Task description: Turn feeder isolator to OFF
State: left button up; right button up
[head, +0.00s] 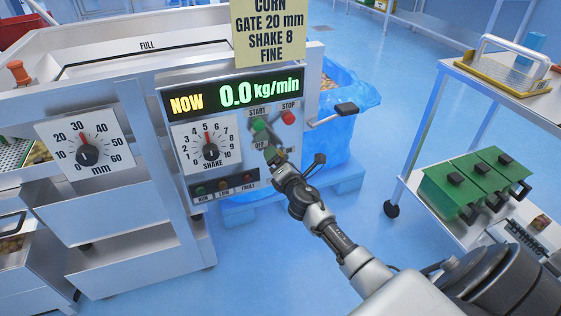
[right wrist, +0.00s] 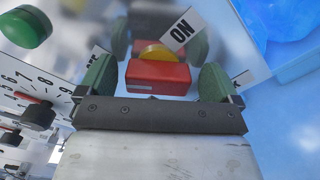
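The feeder isolator has a red handle (right wrist: 158,77) on a yellow round base (right wrist: 158,52) in the right wrist view. An ON label (right wrist: 181,30) sits tilted above it to the right. My right gripper (right wrist: 158,82) is open, with one green-padded finger on each side of the red handle. Small gaps show between the handle and the fingers. In the head view my right gripper (head: 268,151) is at the panel below the START and STOP buttons and hides the isolator. An OFF label (head: 258,146) shows beside it. My left gripper is not in view.
Close by are the green START button (head: 260,124), red STOP button (head: 288,118) and SHAKE dial (head: 210,152). The display (head: 234,96) reads 0.0 kg/min. A bar handle (head: 335,116) juts out to the right. A cart with green boxes (head: 462,185) stands at right.

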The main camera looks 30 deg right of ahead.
jog(key=shift+s, duration=0.1)
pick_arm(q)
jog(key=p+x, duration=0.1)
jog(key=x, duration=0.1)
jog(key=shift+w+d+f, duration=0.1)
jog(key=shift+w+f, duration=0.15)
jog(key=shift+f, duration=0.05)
pick_arm(e)
jog(key=v, duration=1)
jog(key=shift+s, duration=0.25)
jog(key=shift+a, duration=0.15)
